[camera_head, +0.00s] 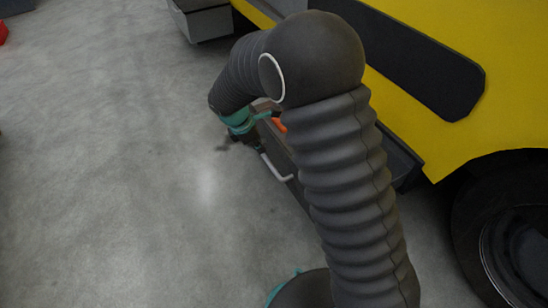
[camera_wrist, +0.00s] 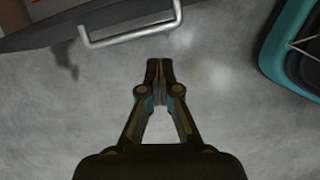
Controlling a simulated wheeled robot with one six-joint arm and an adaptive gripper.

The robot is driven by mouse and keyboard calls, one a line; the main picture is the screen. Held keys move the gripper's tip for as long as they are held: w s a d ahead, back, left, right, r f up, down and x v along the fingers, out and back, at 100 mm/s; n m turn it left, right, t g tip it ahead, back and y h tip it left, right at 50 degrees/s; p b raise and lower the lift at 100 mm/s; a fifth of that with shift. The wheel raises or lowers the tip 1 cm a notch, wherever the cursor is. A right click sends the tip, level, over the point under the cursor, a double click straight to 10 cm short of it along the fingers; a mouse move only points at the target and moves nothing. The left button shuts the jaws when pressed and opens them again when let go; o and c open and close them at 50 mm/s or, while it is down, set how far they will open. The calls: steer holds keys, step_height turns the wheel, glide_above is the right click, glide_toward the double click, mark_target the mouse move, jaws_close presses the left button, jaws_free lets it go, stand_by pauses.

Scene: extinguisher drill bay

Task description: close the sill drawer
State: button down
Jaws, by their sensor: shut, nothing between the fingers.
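The sill drawer (camera_head: 294,188) is a dark grey box standing out from the lower side of a yellow vehicle. My arm hides much of it. Its pale bar handle (camera_head: 275,168) faces the open floor; in the wrist view the handle (camera_wrist: 130,36) runs across the top, on the drawer's dark front (camera_wrist: 60,34). My gripper (camera_wrist: 160,62) is shut and empty, its tips over bare floor just below the handle in that picture, apart from it. In the head view the gripper (camera_head: 236,138) is mostly hidden behind my arm, near the drawer's far end.
The yellow vehicle (camera_head: 430,60) with a black wheel (camera_head: 515,250) bounds the right side. A grey box-like step (camera_head: 205,20) juts out at the top. Something orange (camera_head: 279,125) shows at the drawer. A red object (camera_head: 2,33) is at the far left. The concrete floor (camera_head: 110,180) on the left is clear.

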steer(key=n, duration=0.2)
steer(key=b, duration=0.2)
glide_above(287, 163)
steer(key=s+a, duration=0.2)
steer(key=a, duration=0.1)
step_height(287, 163, down, 9)
steer(key=shift+a+f, duration=0.1)
steer(key=shift+w+d, duration=0.5)
steer(key=shift+d, duration=0.15)
